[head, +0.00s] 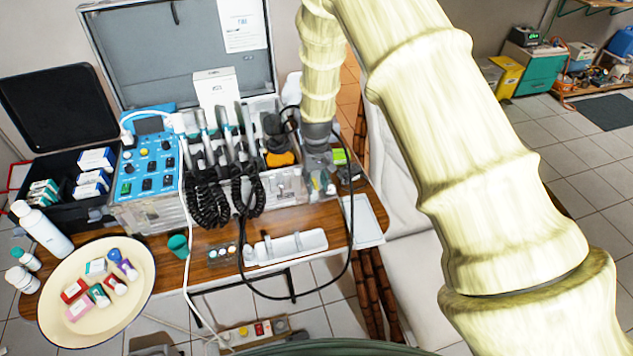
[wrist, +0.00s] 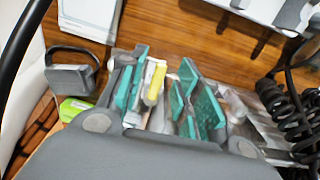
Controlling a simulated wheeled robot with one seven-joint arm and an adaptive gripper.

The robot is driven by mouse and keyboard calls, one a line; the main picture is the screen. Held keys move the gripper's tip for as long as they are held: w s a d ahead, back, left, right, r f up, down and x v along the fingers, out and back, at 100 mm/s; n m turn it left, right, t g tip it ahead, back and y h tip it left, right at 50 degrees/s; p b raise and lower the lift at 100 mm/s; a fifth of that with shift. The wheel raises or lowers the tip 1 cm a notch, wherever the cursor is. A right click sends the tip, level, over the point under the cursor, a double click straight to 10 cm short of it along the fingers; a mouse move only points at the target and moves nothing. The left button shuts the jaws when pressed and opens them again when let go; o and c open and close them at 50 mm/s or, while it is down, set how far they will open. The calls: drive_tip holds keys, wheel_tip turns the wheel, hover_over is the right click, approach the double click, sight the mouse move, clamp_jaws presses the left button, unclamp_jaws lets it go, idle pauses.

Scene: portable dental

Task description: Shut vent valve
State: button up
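My gripper (head: 318,183) points down at the right end of the dental unit (head: 150,180), above the wooden table. In the wrist view my gripper (wrist: 163,95) has its teal-padded fingers apart. A slim yellow part (wrist: 155,80), which may be the vent valve's lever, stands between the fingers, nearer the left one. A gap shows between it and the right finger. I cannot tell whether it touches the left pad. The valve's body is hidden behind my gripper, and its position cannot be read.
A grey padlock-shaped object (wrist: 72,76) and a green box (wrist: 75,108) lie left of my gripper. Coiled black hoses (head: 210,195) hang in front of the unit. A white tray (head: 290,246) and a bowl (head: 60,325) of small boxes are on the table. A loose black cable loops nearby.

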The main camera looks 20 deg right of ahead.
sight(317, 186)
wheel_tip(317, 186, up, 12)
idle(0.7)
idle(0.4)
